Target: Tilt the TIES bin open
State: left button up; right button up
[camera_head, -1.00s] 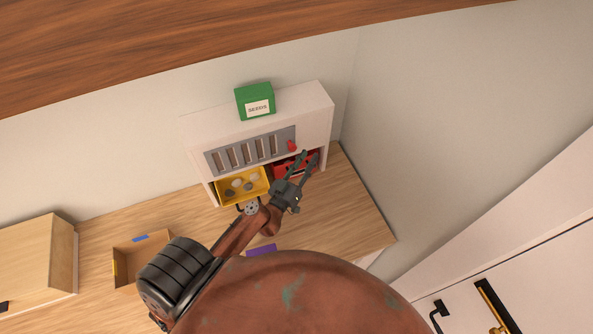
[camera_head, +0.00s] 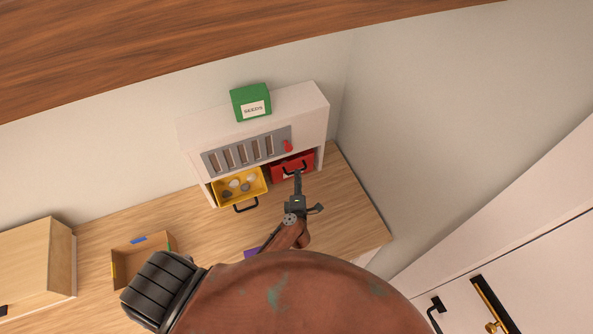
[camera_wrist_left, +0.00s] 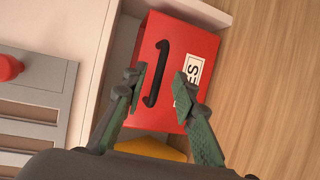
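The red TIES bin (camera_head: 281,170) sits in the right opening of the white cabinet, with a black handle on its front. In the left wrist view, the red bin (camera_wrist_left: 197,50) shows its handle (camera_wrist_left: 157,73) and a white label partly hidden by a finger, with "ES" readable. My left gripper (camera_head: 298,178) is in front of this bin. In the left wrist view its fingers (camera_wrist_left: 160,88) are apart, with the lower handle end showing between them; contact cannot be told. My right gripper is not in view.
A yellow bin (camera_head: 256,189) stands open on the left with several small items. A green SEEDS box (camera_head: 251,102) is on the white cabinet (camera_head: 312,105). An open cardboard box (camera_head: 125,265) and wooden cabinet (camera_head: 35,258) are left.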

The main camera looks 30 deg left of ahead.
aim_at(291, 164)
pick_arm(q)
jog(key=shift+x, duration=2.4)
grip_shut()
